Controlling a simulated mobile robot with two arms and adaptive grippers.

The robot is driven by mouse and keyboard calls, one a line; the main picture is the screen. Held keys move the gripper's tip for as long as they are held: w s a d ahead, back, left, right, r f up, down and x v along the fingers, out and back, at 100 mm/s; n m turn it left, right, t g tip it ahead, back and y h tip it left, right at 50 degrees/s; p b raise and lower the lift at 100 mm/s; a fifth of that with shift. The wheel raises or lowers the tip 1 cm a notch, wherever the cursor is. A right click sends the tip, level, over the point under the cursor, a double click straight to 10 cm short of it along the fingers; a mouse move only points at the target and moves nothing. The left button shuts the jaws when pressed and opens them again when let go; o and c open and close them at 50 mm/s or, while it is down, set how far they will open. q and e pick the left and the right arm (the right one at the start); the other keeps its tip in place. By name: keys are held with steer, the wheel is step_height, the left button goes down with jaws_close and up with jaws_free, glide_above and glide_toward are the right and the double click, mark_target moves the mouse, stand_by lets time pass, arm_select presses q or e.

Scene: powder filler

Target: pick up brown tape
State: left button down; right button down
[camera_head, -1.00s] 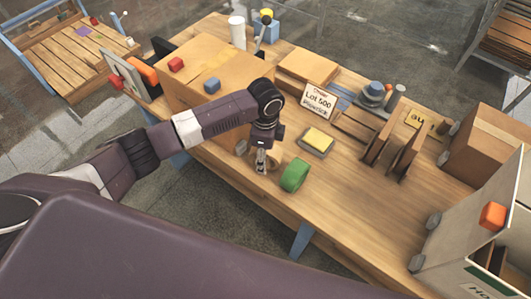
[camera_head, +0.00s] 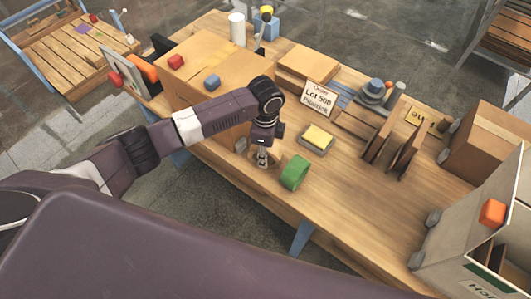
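My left gripper (camera_head: 262,158) points down at the wooden table, near its front edge. It is small in the view, and I cannot tell whether its fingers are open or shut. A brown ring, which looks like the brown tape (camera_head: 274,161), lies around or just under the fingertips and is partly hidden by them. A green tape roll (camera_head: 295,172) stands on its rim just to the right of the gripper, apart from it. My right gripper is not in view.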

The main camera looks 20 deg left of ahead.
arm_select(q)
step_height(320, 180, up, 20)
steer(key=b, duration=0.2)
steer(key=c, duration=1.9)
jaws_free()
steer(key=c, duration=0.5)
